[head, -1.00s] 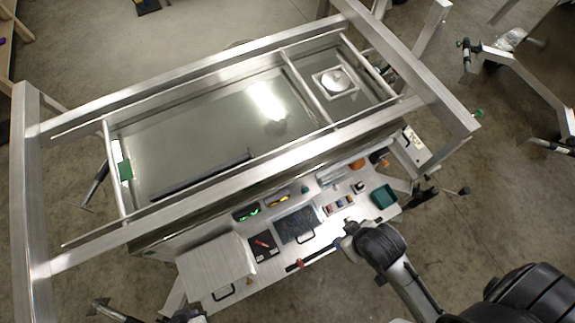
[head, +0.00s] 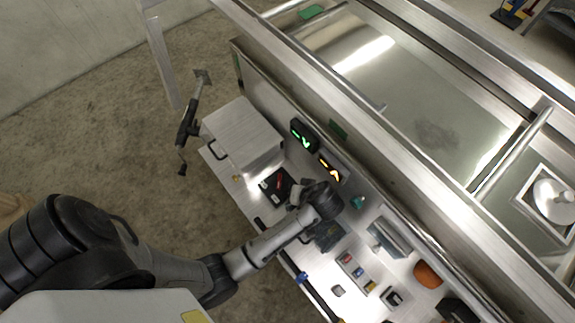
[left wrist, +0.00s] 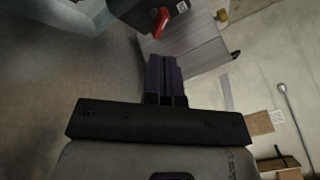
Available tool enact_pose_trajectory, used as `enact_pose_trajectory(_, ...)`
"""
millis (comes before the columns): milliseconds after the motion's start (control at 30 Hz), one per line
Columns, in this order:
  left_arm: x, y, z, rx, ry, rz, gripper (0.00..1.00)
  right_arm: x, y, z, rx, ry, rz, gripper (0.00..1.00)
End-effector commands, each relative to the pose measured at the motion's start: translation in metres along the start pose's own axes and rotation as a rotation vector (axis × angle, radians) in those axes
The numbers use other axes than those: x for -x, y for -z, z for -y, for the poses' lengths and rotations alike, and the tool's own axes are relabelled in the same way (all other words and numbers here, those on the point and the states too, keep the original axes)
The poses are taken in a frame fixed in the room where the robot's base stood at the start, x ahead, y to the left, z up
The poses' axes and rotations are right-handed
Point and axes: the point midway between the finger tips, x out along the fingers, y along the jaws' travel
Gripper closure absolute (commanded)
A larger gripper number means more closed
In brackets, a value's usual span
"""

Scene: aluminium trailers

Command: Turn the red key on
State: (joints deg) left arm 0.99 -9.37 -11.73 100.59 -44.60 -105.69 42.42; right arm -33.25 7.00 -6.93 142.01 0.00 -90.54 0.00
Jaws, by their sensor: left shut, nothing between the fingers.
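The red key (head: 279,183) sits on a black panel (head: 268,187) on the metal work shelf in the head view. It also shows near the top of the left wrist view (left wrist: 161,21), beyond my fingertips. My left gripper (head: 294,197) is beside the black panel, a little right of the key in the head view. In the left wrist view its dark fingers (left wrist: 162,76) are pressed together with nothing between them. A gap shows in that view between the fingertips and the key. My right gripper is in neither current view.
A metal box (head: 243,133) stands left of the panel. Green-lit (head: 303,137) and yellow-lit (head: 330,170) displays are behind it. Coloured blocks (head: 357,272), an orange object (head: 428,274) and a teal item (head: 358,202) lie to the right. The trailer wall rises behind the shelf.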

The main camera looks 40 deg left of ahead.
Motion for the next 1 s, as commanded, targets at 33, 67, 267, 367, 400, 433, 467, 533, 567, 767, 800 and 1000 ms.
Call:
enact_pose_trajectory(33, -0.007, -0.002, -0.009, 0.015, 0.013, -0.005, 1.00, -0.012, -0.004, 0.001, -0.001, 0.002, -0.001, 0.57)
enact_pose_trajectory(67, -0.008, -0.002, -0.012, 0.025, 0.020, -0.008, 1.00, -0.014, -0.004, 0.002, -0.002, 0.003, -0.001, 0.57)
enact_pose_trajectory(267, -0.017, 0.000, -0.019, 0.054, 0.046, -0.020, 1.00, -0.022, -0.006, 0.004, -0.008, 0.008, -0.003, 0.57)
enact_pose_trajectory(367, -0.029, 0.001, -0.018, 0.056, 0.050, -0.023, 1.00, -0.024, -0.007, 0.004, -0.008, 0.008, -0.004, 0.57)
enact_pose_trajectory(400, -0.036, 0.001, -0.018, 0.056, 0.050, -0.022, 1.00, -0.025, -0.007, 0.004, -0.008, 0.007, -0.004, 0.57)
enact_pose_trajectory(433, -0.041, 0.001, -0.017, 0.056, 0.051, -0.021, 1.00, -0.025, -0.007, 0.004, -0.008, 0.007, -0.004, 0.57)
enact_pose_trajectory(467, -0.046, 0.001, -0.017, 0.056, 0.051, -0.021, 1.00, -0.026, -0.007, 0.003, -0.007, 0.006, -0.004, 0.57)
enact_pose_trajectory(533, -0.057, 0.001, -0.017, 0.055, 0.050, -0.022, 1.00, -0.028, -0.008, 0.003, -0.006, 0.005, -0.004, 0.57)
enact_pose_trajectory(567, -0.062, 0.001, -0.016, 0.055, 0.050, -0.021, 1.00, -0.029, -0.009, 0.003, -0.005, 0.004, -0.004, 0.57)
enact_pose_trajectory(767, -0.089, 0.001, -0.015, 0.055, 0.049, -0.021, 1.00, -0.034, -0.011, 0.000, 0.002, -0.002, -0.003, 0.57)
enact_pose_trajectory(800, -0.093, 0.002, -0.015, 0.054, 0.048, -0.021, 1.00, -0.035, -0.011, 0.000, 0.004, -0.004, -0.002, 0.57)
enact_pose_trajectory(1000, -0.106, 0.002, -0.014, 0.055, 0.047, -0.021, 1.00, -0.037, -0.012, -0.001, 0.004, -0.005, -0.002, 0.57)
